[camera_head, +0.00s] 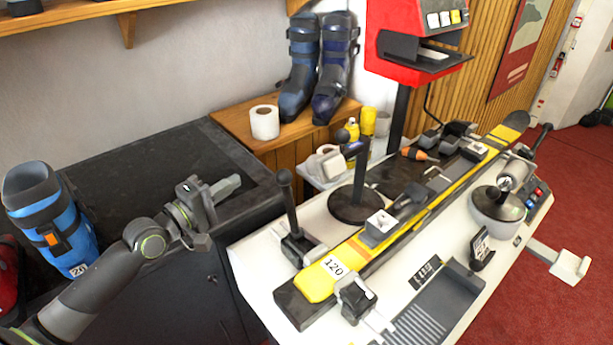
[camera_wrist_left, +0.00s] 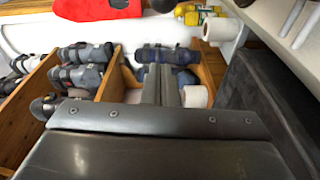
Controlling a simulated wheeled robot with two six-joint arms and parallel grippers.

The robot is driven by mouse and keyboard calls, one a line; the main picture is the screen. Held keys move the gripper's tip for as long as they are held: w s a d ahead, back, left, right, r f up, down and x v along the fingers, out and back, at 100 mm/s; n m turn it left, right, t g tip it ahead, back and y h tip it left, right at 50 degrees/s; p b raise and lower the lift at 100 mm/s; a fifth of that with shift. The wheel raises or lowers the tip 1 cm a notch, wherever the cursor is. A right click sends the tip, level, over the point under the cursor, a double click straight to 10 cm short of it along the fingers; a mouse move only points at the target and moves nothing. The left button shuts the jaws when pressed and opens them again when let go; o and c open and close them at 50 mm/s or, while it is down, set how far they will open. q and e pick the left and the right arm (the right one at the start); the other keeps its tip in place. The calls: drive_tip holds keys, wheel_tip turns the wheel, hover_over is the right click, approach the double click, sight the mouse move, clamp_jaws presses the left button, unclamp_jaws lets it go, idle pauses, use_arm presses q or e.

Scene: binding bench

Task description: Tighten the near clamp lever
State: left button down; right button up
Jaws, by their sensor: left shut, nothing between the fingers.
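The near clamp lever (camera_head: 284,195) is a dark handle standing nearly upright, leaning slightly left, on a clamp base (camera_head: 300,246) at the bench's near left edge. The yellow ski (camera_head: 345,262), tagged 120, lies along the bench beside this base. My left gripper (camera_head: 228,186) is shut and empty. It is to the left of the lever, over the dark cabinet, and apart from it. Its closed fingers (camera_wrist_left: 161,84) also show in the left wrist view, where the lever does not appear. My right gripper is not in view.
A dark round-based stand (camera_head: 354,205) is on the bench right of the lever. A blue boot (camera_head: 50,220) stands left of my left arm. The dark cabinet top (camera_head: 150,170) is mostly clear. A paper roll (camera_head: 264,122) and ski boots (camera_head: 318,75) stand behind on wood.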

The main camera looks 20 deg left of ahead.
use_arm(q)
drive_tip(key=w+d+p, duration=0.2)
drive_tip(key=w+d, duration=0.4)
drive_tip(key=shift+w+d+p, duration=0.2)
drive_tip(key=shift+w+p, duration=0.1)
drive_tip(key=shift+w, duration=0.1)
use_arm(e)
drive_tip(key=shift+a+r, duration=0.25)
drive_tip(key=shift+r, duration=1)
